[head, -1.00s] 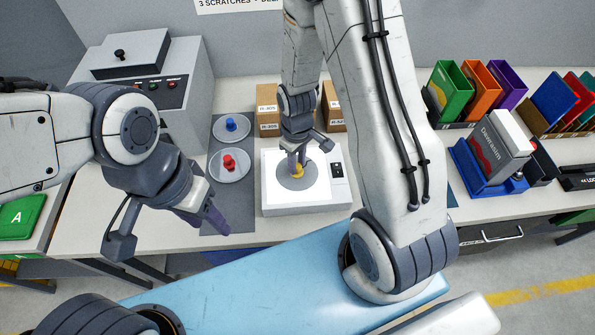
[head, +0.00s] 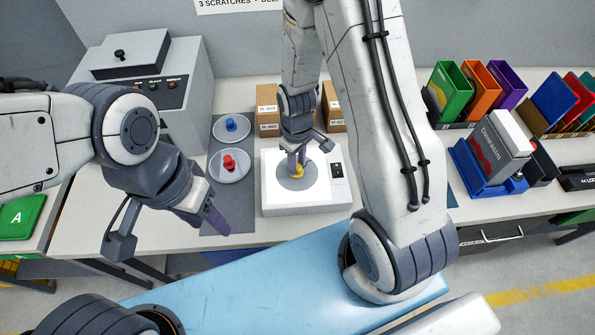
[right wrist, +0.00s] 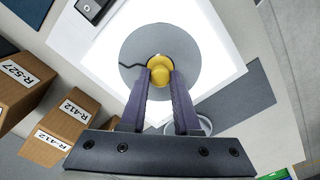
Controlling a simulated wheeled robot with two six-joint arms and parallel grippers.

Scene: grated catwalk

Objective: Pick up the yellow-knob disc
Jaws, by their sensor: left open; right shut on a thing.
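The yellow-knob disc (head: 287,183) is a grey disc lying on the white lit panel (head: 327,196). It also shows in the right wrist view (right wrist: 133,50), where a dark curved line runs across its left part from the knob. My right gripper (head: 297,171) points down at the disc, its fingers closed on the yellow knob (right wrist: 160,68). I cannot tell any gap between disc and panel. My left gripper (head: 170,236) is open and empty, in front of the table's left part, away from the disc.
A red-knob disc (head: 229,175) and a blue-knob disc (head: 231,133) lie on a grey mat (head: 211,220) left of the panel. Labelled cardboard boxes (head: 267,105) stand behind the panel. A grey machine (head: 185,80) stands at left, coloured bins (head: 452,90) at right.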

